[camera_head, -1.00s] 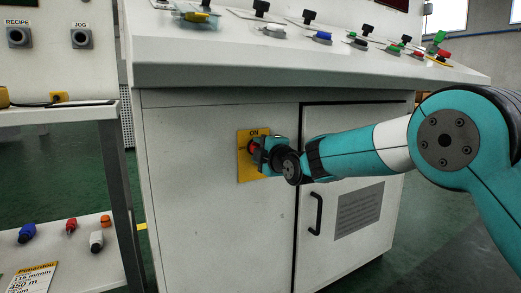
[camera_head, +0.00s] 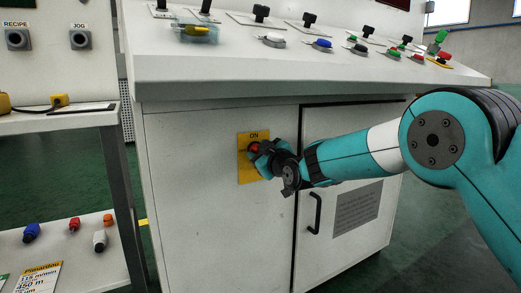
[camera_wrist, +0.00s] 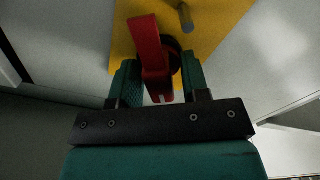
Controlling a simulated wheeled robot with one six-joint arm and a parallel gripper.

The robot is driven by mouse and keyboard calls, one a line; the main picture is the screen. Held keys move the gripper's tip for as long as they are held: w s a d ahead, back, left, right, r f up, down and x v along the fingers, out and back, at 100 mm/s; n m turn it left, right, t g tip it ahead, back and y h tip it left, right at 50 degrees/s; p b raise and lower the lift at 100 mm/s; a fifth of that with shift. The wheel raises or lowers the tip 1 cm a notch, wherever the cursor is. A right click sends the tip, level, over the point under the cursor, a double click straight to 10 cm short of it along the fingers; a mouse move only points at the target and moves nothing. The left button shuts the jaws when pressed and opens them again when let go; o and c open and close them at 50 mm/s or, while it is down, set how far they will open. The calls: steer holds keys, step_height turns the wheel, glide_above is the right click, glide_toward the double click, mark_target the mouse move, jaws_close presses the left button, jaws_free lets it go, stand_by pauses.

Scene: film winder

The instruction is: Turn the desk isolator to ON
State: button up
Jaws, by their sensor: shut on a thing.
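The desk isolator is a yellow plate (camera_head: 249,170) marked ON at its top, on the white cabinet front below the sloping desk. Its red handle (camera_wrist: 150,60) stands out from a dark round hub in the wrist view. My gripper (camera_wrist: 158,80) has one finger on each side of the red handle and is shut on it. In the head view my gripper (camera_head: 266,152) covers much of the plate, and only a little of the red handle shows. A grey peg (camera_wrist: 186,16) sticks out of the plate beside the handle. The handle's setting is hard to read.
A black door handle (camera_head: 315,213) and a grey label are on the cabinet door below my arm. The desk top (camera_head: 225,58) above carries several knobs and switches. A shelf (camera_head: 70,250) with coloured pieces stands at the left.

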steer(key=m+p, duration=0.2)
steer(key=m, duration=0.4)
steer(key=shift+f, duration=0.1)
steer(key=shift+m, duration=0.3)
stand_by(0.3)
steer(key=o, duration=0.6)
steer(key=shift+c, duration=0.2)
steer(key=shift+s+d, duration=0.1)
steer(key=shift+s+d, duration=0.15)
steer(key=shift+s, duration=0.1)
steer(key=p+v, duration=0.1)
steer(key=v, duration=1.5)
steer(key=shift+s+d, duration=0.2)
